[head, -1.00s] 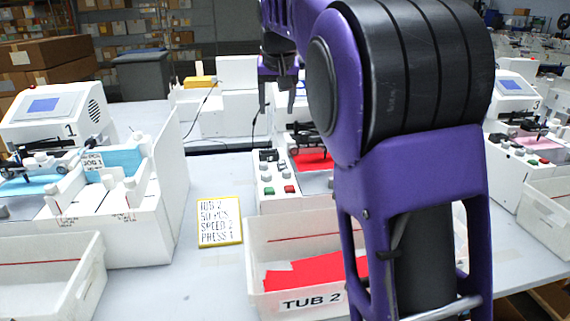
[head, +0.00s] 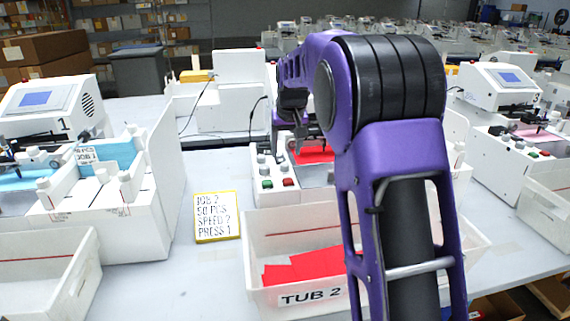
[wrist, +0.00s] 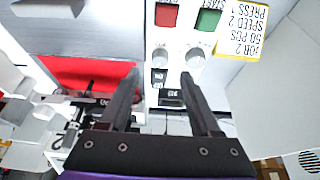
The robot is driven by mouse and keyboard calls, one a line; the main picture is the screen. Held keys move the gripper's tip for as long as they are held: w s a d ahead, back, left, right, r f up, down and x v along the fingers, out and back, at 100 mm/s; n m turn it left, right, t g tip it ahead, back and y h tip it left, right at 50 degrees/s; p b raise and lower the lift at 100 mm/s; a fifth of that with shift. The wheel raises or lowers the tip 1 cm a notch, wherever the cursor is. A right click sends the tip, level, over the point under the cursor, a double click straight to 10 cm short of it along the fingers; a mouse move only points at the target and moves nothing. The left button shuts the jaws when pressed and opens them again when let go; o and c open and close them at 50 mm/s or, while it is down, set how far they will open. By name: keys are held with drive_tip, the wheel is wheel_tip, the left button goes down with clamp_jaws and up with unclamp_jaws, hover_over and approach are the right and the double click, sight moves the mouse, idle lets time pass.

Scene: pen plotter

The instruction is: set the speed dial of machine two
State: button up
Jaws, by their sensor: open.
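Machine two's control panel (head: 276,178) is in the middle of the head view, partly hidden by my arm. It has a green button (wrist: 207,20), a red button (wrist: 166,15) and grey round knobs. In the wrist view, one knob (wrist: 160,56) and another knob (wrist: 195,56) sit beyond the buttons, near small dark labels. I cannot read which knob is the speed dial. My gripper (wrist: 160,76) is open and empty, its fingertips over the panel near the knobs. The yellow-edged job card (head: 216,216) reads job 2, 50 pcs, speed 2, press 1.
Tub 2 (head: 262,238), with red sheets (head: 305,266), stands in front of machine two. Machine one (head: 45,105) is at the left, with an empty white tub (head: 45,275) before it. Another machine (head: 500,100) is at the right. Bare table surrounds the card.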

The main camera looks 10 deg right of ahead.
sight(285, 164)
drive_tip(key=x, duration=0.5)
drive_tip(key=shift+w+f, duration=0.15)
drive_tip(key=shift+f, duration=0.2)
clamp_jaws()
